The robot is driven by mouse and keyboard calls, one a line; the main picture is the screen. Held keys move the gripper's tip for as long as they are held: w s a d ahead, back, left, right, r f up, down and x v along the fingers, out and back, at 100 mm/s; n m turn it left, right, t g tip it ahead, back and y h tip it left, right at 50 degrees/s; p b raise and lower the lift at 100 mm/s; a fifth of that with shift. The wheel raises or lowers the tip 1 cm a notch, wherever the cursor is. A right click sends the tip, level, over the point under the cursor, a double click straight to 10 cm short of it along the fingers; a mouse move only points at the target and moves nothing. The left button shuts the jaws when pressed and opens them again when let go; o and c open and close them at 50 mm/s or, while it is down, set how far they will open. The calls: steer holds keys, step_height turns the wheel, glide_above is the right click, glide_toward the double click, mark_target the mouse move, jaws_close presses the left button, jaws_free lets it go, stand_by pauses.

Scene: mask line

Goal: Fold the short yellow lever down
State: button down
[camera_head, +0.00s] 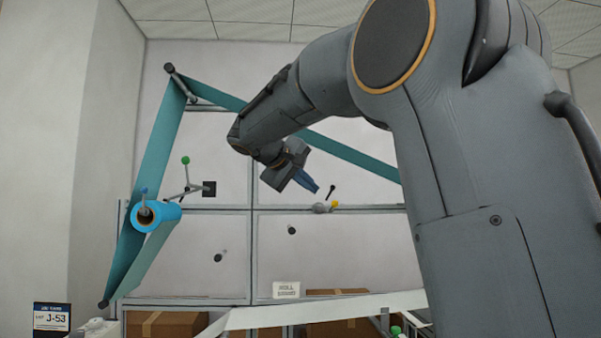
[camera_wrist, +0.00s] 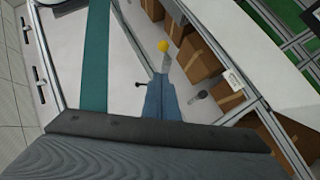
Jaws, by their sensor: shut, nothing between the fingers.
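The short yellow lever shows in the head view as a yellow knob (camera_head: 335,204) beside a grey mount, low on the upper right panel. In the wrist view its yellow ball (camera_wrist: 163,46) tops a short pale stem just beyond my fingertips. My gripper (camera_head: 316,190) has blue fingers, shut and empty, just left of and above the lever in the head view. The fingers (camera_wrist: 163,78) also show in the wrist view, where they hide the lower part of the stem. I cannot tell whether they touch it.
A teal web (camera_head: 350,153) runs over rollers behind my arm. A green-knobbed handle (camera_head: 185,160) and blue roll (camera_head: 156,215) are at left. Cardboard boxes (camera_head: 165,324) lie below the panels.

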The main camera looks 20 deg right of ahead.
steer(key=shift+s+d+f+p, duration=0.1)
steer(key=shift+d+f+p, duration=0.1)
steer(key=shift+d+f, duration=0.35)
steer(key=shift+d+f+p, duration=0.25)
steer(key=shift+d+f, duration=0.1)
steer(key=shift+d, duration=0.4)
steer(key=shift+s+d+f+p, duration=0.1)
steer(key=shift+d+f+p, duration=0.1)
steer(key=shift+d+f, duration=0.35)
steer(key=shift+w+b, duration=0.1)
steer(key=shift+b, duration=0.3)
steer(key=b, duration=0.4)
steer(key=shift+f+t, duration=0.3)
steer(key=shift+f, duration=0.1)
steer(key=b, duration=0.3)
steer(key=f+m+h+b, duration=0.1)
steer(key=b, duration=0.2)
steer(key=shift+s+t, duration=0.25)
steer(key=shift+t, duration=0.15)
steer(key=shift+f+b, duration=0.1)
steer(key=shift+b, duration=0.55)
steer(key=shift+s+f+b, duration=0.15)
steer(key=shift+f+b, duration=0.15)
steer(key=shift+b, duration=0.9)
